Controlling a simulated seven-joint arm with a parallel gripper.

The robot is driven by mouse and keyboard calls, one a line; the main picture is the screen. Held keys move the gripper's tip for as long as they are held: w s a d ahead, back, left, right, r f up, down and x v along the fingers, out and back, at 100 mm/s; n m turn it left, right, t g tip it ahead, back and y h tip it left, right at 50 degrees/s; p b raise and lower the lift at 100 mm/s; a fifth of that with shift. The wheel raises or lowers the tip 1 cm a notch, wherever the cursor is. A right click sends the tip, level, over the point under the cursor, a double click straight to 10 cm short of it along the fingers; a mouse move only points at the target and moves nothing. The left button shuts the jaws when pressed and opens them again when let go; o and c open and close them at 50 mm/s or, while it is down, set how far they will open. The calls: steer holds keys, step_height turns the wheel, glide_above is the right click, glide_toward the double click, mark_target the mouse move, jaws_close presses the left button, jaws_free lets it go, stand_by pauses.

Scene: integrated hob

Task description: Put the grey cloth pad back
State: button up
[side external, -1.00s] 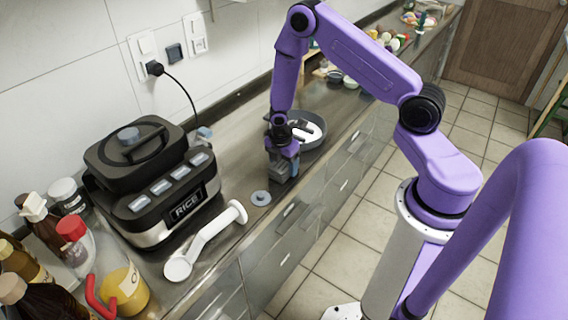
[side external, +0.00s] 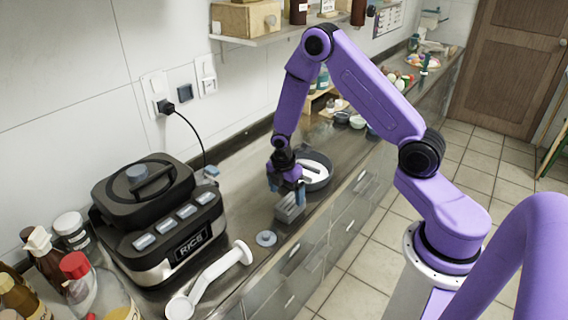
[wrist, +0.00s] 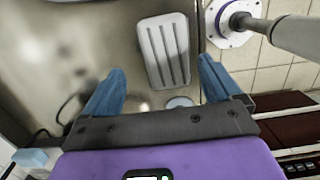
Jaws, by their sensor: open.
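The grey cloth pad (side external: 289,208) looks like a small ribbed block on the steel counter near its front edge. My gripper (side external: 287,189) is open, with blue fingers pointing down just above the pad. In the wrist view the gripper (wrist: 161,66) has its fingers spread wide, with nothing held between them.
A grey pan (side external: 316,172) stands close behind my gripper. A small round grey-blue disc (side external: 266,238) lies nearer the camera, beside a white handled tool (side external: 212,277). A black rice cooker (side external: 160,215) stands at left. Bottles (side external: 75,270) crowd the near left corner.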

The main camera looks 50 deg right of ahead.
mark_target(284, 204)
step_height(284, 204, up, 11)
steer(key=a, duration=0.1)
steer(key=s+a+r+m, duration=0.1)
steer(key=s+a+r, duration=0.3)
steer(key=a, duration=0.2)
steer(key=s+a+r+m+y, duration=0.1)
steer(key=s+r, duration=0.3)
steer(key=s, duration=0.8)
steer(key=s+a+r+m, duration=0.3)
steer(key=s+a, duration=0.1)
steer(key=s, duration=0.8)
steer(key=shift+a+r+y, duration=0.35)
steer(key=shift+y, duration=0.05)
